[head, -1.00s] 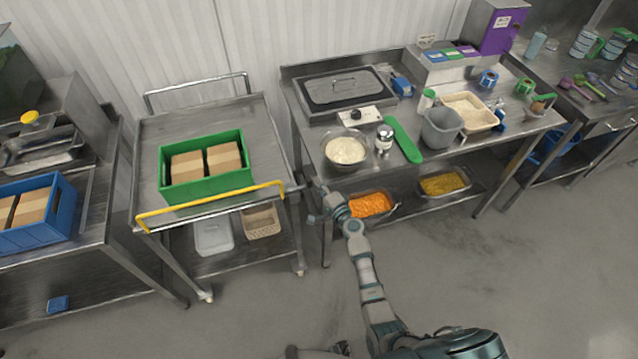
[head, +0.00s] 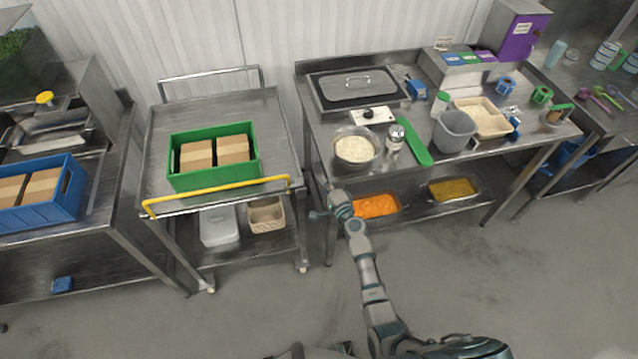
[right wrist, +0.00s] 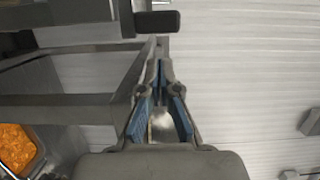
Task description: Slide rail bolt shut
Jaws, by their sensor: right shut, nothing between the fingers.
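The yellow rail (head: 220,196) runs across the front edge of the steel cart (head: 159,150), in front of the green crate. Its bolt is too small to make out in the head view. My right gripper (head: 316,214) is just right of the rail's right end, between cart and worktable, apart from the rail. In the right wrist view its blue-padded fingers (right wrist: 158,62) meet at the tips, shut and empty. A dark, rounded block (right wrist: 158,22) lies just beyond the tips; I cannot tell whether it is the bolt's handle. My left gripper is not in view.
The green crate (head: 190,182) holds brown boxes on the cart. The worktable (head: 325,130) at right carries a rice bowl (head: 356,148) and tubs. An orange-filled pan (head: 375,206) is on its lower shelf, close to my right arm. The floor in front is clear.

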